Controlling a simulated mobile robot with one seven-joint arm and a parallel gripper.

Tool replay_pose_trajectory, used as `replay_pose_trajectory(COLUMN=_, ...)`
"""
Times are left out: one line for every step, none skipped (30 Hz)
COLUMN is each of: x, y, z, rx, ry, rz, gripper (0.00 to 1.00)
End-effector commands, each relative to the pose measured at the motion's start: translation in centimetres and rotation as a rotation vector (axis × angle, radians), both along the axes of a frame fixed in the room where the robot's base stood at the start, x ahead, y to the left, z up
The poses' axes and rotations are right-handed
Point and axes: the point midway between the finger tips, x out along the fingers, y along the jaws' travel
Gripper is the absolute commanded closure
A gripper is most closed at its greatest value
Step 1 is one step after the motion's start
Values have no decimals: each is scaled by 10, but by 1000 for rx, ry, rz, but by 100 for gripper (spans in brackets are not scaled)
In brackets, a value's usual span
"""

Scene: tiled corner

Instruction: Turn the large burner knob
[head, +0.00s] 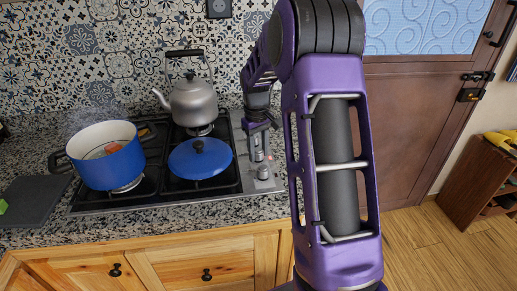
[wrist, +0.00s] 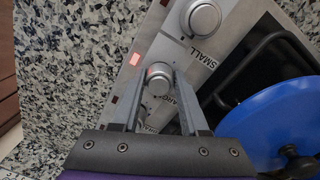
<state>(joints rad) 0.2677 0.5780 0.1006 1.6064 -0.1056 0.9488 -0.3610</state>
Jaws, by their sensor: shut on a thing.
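The large burner knob (wrist: 158,80) is a round silver knob on the steel control strip of the stove (wrist: 225,35). A partly covered label beside it shows letters of "LARGE". My gripper (wrist: 155,74) is shut on this knob, with one finger on each side of it. In the head view my gripper (head: 257,152) reaches down onto the knob strip at the stove's right edge. There the held knob is mostly hidden by the fingers. A second silver knob (wrist: 201,18), labelled "SMALL", is free beside it.
A blue pot with food (head: 108,165) steams on the left burner. A blue lid (head: 200,159) lies on the front right burner, close to my gripper. A grey kettle (head: 191,103) stands behind. The granite counter (wrist: 60,60) beside the strip is clear.

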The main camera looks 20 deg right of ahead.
Motion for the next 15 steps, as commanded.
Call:
replay_pose_trajectory(x=1, y=0, z=2, rx=-1, ry=-3, rz=-34, gripper=100)
replay_pose_trajectory(x=1, y=0, z=2, rx=-2, ry=-2, rz=-54, gripper=100)
replay_pose_trajectory(x=1, y=0, z=2, rx=-2, ry=-2, rz=-81, gripper=100)
replay_pose_trajectory(x=1, y=0, z=2, rx=-1, ry=-3, rz=-100, gripper=100)
replay_pose_trajectory(x=1, y=0, z=2, rx=-2, ry=-2, rz=-117, gripper=100)
replay_pose_trajectory(x=1, y=1, z=2, rx=0, ry=-3, rz=-139, gripper=100)
replay_pose_trajectory(x=1, y=1, z=1, rx=-1, ry=-2, rz=-153, gripper=100)
replay_pose_trajectory(x=1, y=1, z=1, rx=0, ry=-3, rz=-168, gripper=100)
replay_pose_trajectory(x=1, y=0, z=1, rx=-1, ry=-2, rz=-185, gripper=100)
replay_pose_trajectory(x=1, y=0, z=1, rx=-1, ry=-3, rz=-196, gripper=100)
replay_pose_trajectory(x=1, y=0, z=1, rx=-1, ry=-3, rz=-207, gripper=100)
replay_pose_trajectory(x=1, y=0, z=1, rx=-2, ry=-3, rz=-218, gripper=100)
replay_pose_trajectory(x=1, y=0, z=1, rx=-2, ry=-3, rz=-225, gripper=100)
replay_pose_trajectory(x=1, y=0, z=1, rx=-1, ry=-3, rz=-232, gripper=100)
replay_pose_trajectory(x=1, y=0, z=1, rx=-1, ry=-3, rz=-240, gripper=100)
